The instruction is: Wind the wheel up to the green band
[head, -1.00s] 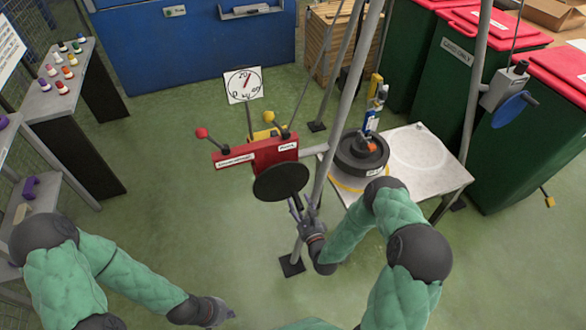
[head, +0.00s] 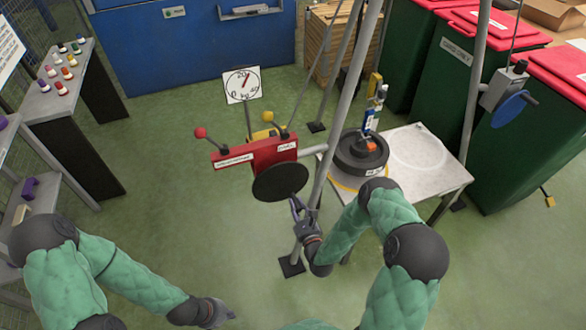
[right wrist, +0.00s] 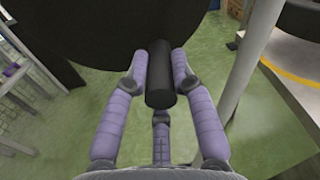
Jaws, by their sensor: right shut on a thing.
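The wheel is a dark round disc (head: 280,182) on the front of a red winch box (head: 262,155) on a pole. In the right wrist view its black handle (right wrist: 160,75) points toward me. My right gripper (head: 297,207) is at the wheel's lower right edge, its purple fingers on both sides of the handle. A white dial (head: 242,85) with a red pointer stands behind the box; I cannot make out a green band. My left gripper (head: 222,312) hangs low over the floor, away from the wheel; its fingers are too small to read.
Grey poles (head: 340,110) rise close to the right gripper. Levers with red and yellow knobs stick up from the winch box. The floor left of the wheel is clear.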

